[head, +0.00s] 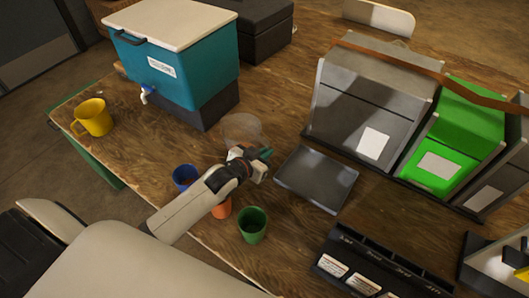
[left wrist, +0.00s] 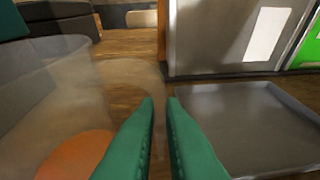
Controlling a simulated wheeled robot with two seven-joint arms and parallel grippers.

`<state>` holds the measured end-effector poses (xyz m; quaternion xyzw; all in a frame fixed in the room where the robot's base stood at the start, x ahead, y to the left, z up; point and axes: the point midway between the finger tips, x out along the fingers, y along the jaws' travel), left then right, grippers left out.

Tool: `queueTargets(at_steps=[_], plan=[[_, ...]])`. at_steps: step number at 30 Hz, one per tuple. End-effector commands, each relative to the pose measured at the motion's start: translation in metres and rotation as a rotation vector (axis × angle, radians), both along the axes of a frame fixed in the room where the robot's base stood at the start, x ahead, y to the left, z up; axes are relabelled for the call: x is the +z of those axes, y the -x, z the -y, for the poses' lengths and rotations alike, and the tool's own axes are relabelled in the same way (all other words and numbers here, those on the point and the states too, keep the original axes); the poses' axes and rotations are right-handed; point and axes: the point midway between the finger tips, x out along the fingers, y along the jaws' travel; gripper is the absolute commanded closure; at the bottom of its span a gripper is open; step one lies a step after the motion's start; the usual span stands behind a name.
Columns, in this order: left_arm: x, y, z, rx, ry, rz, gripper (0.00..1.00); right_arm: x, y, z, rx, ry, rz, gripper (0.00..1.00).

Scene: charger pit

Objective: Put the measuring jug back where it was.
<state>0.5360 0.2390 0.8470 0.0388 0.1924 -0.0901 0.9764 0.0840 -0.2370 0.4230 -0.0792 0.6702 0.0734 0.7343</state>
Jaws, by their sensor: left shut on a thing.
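The measuring jug (head: 243,128) is clear and see-through. It is in front of the blue drinks cooler in the head view and fills the left side of the left wrist view (left wrist: 70,90). My left gripper (head: 264,154) is shut on the jug, with its green fingers (left wrist: 160,110) around what looks like the clear handle. An orange round patch shows low through the jug in the wrist view; I cannot tell what it is. Whether the jug's base touches the table is unclear. A dark grey tray (head: 315,178) lies just right of the gripper. My right gripper is not in view.
The blue cooler (head: 178,62) stands behind on a dark base. Blue (head: 184,174), orange (head: 222,208) and green (head: 252,225) cups are close to my left arm. A yellow mug (head: 94,117) is at left. Grey and green bins (head: 455,135) stand right. A black labelled rack (head: 365,270) is in front.

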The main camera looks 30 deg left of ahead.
Motion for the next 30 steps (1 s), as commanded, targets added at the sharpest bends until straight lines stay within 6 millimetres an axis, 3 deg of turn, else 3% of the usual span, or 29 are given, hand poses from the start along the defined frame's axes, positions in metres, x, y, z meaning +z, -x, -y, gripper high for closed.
queueTargets(at_steps=[10,12,15,25,30], plan=[[-0.002,-0.001,0.000,-0.001,-0.001,0.004,1.00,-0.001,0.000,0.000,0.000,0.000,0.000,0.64],[-0.002,0.000,0.000,0.000,0.000,0.002,0.82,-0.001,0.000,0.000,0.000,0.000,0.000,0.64],[-0.002,0.000,0.000,0.000,0.000,0.001,0.70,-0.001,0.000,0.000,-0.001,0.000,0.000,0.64],[0.001,0.001,0.000,0.000,0.000,0.001,0.70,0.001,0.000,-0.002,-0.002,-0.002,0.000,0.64],[0.009,0.025,-0.004,-0.001,-0.001,0.000,0.70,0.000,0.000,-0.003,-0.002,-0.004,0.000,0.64]])
